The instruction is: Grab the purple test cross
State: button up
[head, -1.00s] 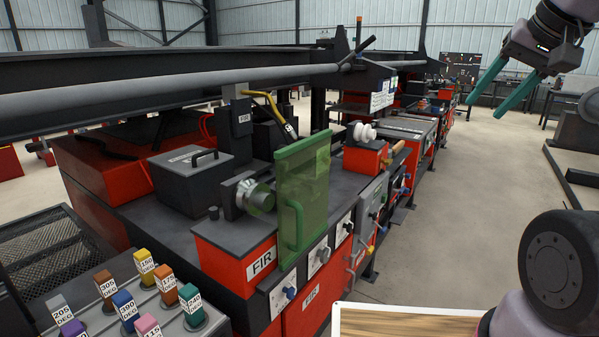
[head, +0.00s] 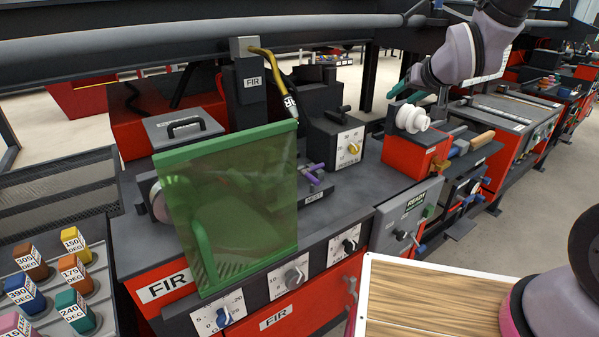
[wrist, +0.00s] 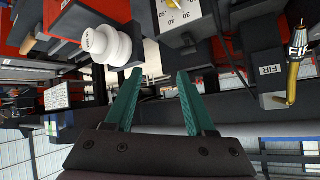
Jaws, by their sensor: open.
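The purple test cross (head: 312,173) is a small purple cross-shaped piece in the head view. It sits on the machine's dark top, just right of the green see-through guard (head: 240,200) and below the torch tip. My gripper (head: 402,88) is up and to the right of it, partly hidden behind my arm. In the wrist view, its two teal fingers (wrist: 159,75) are apart with nothing between them. I cannot make out the cross in the wrist view.
The yellow torch (head: 275,75) hangs from a FIR block above the cross. A dial box (head: 350,145) stands behind it. A white spool (head: 412,118) on a red block is to the right. Labelled coloured pegs (head: 75,275) are at lower left. A wooden board (head: 430,310) is at lower right.

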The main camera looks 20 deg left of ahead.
jog(key=s+a+f+n+y, duration=0.3)
jog(key=a+f+n, duration=0.1)
jog(key=a+f, duration=0.7)
jog(key=n+g+y, duration=0.1)
jog(key=n+y, duration=0.2)
jog(key=n, duration=0.1)
send_near(305, 171)
jog(key=w+a, duration=0.3)
jog(key=shift+w+a, duration=0.15)
jog(key=shift+a, duration=0.15)
jog(key=x, duration=0.4)
jog(key=shift+w+a+f, duration=0.15)
jog(key=shift+a+f, duration=0.15)
jog(key=shift+x, duration=2.75)
jog(key=shift+f, duration=0.1)
jog(key=shift+c, duration=0.3)
grip_shut()
